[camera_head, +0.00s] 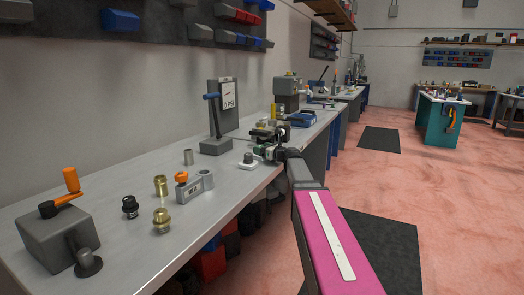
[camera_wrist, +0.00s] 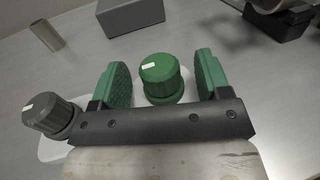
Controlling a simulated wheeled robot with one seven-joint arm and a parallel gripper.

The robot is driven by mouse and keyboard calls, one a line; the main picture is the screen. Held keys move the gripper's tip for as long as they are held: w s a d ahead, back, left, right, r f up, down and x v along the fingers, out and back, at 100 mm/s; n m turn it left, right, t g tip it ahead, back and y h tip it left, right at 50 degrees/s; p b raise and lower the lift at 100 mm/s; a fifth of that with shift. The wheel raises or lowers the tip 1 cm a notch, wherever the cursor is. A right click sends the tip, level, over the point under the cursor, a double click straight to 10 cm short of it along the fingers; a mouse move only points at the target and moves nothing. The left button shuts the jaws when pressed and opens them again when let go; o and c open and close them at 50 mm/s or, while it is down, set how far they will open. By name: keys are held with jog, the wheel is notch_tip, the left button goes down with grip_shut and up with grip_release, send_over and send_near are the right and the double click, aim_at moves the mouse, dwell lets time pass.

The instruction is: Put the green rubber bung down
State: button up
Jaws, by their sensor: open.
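The green rubber bung (camera_wrist: 160,78) stands upright between the two green-padded fingers of my gripper (camera_wrist: 163,70) in the wrist view. A small pale label is on its top. A gap shows on each side of the bung, so the fingers are apart from it. It seems to stand on a pale white plate (camera_wrist: 90,138), but its foot is partly hidden by my gripper. In the head view my gripper (camera_head: 268,143) is over the front edge of the bench, and I cannot make out the bung there.
A dark grey ribbed knob (camera_wrist: 48,113) stands just left of my gripper. A grey block (camera_wrist: 130,15) and a metal cylinder (camera_wrist: 46,35) are beyond. On the bench (camera_head: 130,235) are brass fittings (camera_head: 161,220), an orange-topped clamp (camera_head: 190,188) and a lever press (camera_head: 216,145).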

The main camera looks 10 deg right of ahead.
jog(key=v, duration=1.1)
jog(key=shift+s+d, duration=0.25)
jog(key=shift+s, duration=0.1)
